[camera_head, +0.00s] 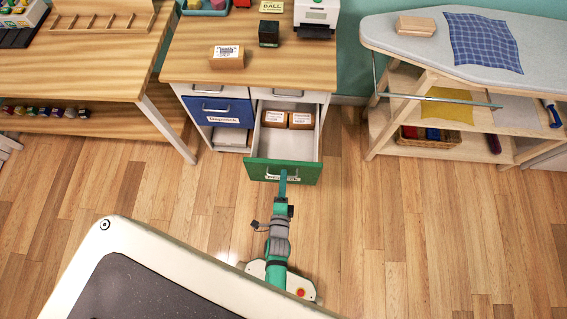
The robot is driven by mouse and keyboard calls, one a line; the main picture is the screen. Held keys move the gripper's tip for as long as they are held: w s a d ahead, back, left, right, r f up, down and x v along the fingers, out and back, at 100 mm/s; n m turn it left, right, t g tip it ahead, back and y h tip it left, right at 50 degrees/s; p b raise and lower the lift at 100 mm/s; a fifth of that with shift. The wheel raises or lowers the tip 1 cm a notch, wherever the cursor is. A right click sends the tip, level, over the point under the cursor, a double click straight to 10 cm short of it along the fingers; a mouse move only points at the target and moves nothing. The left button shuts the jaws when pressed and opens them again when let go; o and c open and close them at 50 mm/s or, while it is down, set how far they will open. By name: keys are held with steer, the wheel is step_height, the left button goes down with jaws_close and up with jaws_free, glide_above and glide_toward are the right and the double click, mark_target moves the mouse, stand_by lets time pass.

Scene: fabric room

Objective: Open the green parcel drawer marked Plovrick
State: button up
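The green drawer (258,172) stands pulled well out of the white cabinet (323,98). The name label (293,178) on its front is partly covered by my gripper. Inside, two brown labelled parcels (274,118) (301,120) sit toward the back, and the front part of the drawer is bare. My gripper (283,178) is at the middle of the drawer front, at its handle (272,176). Its fingers are too small to tell whether they are closed on the handle.
A blue drawer (215,108) is shut to the left. A brown parcel (227,57), a dark box (269,33) and a label printer (316,15) stand on the cabinet top. A workbench (85,75) is left, an ironing table (455,50) right. The wooden floor (420,230) is clear.

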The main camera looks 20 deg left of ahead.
steer(key=v, duration=1)
steer(key=shift+s, duration=0.35)
steer(key=shift+d+r, duration=0.1)
steer(key=shift+d, duration=0.1)
steer(key=s+d+r+n+h, duration=0.1)
steer(key=s+d+r+n, duration=0.2)
steer(key=r, duration=0.4)
steer(key=s+d+r+n+h, duration=0.2)
steer(key=d+r+n, duration=0.1)
steer(key=r+n, duration=0.3)
steer(key=s+d+r+n+h, duration=0.1)
steer(key=s+d+r+n, duration=0.2)
steer(key=r, duration=0.7)
steer(key=shift+s+d+r+n+t+h, duration=0.3)
steer(key=shift+d+n+h, duration=0.15)
steer(key=shift+n, duration=0.65)
